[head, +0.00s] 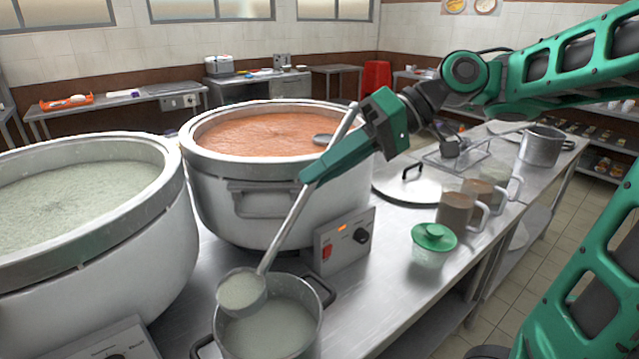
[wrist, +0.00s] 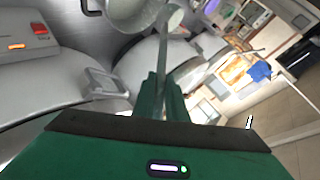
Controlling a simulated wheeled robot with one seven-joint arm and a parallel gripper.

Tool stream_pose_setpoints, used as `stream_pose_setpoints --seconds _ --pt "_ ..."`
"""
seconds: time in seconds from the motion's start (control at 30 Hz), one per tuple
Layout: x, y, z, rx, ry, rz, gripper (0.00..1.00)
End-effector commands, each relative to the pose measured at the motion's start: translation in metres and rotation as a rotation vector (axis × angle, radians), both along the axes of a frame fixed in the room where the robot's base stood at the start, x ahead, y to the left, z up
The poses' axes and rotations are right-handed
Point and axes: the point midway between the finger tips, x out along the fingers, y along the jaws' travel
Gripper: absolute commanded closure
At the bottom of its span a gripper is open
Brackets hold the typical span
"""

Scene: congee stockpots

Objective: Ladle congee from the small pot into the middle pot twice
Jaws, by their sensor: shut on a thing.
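My gripper (head: 308,176) is shut on the handle of a metal ladle (head: 284,231), which slants down to the left. The ladle bowl (head: 242,290) holds pale congee and is over the left side of the small pot (head: 312,318); I cannot tell whether it touches the rim. The small pot contains pale congee. In the wrist view the fingers (wrist: 162,98) grip the ladle handle (wrist: 162,62).
Another large pot (head: 140,262) of pale green congee stands at left. A control box (head: 343,242) sits beside the middle pot.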

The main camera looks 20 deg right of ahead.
Motion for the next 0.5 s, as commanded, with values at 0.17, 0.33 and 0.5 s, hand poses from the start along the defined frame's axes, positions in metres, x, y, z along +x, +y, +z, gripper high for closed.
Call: stream_pose_setpoints --seconds 0.17,0.33,0.5 --pt "-0.0004 0.0002 0.0109 0.001 -0.002 0.002 1.00" --pt "-0.0004 0.0001 0.0128 0.001 -0.001 0.001 1.00" --pt "-0.0003 0.0000 0.0127 0.000 -0.001 0.000 1.00"
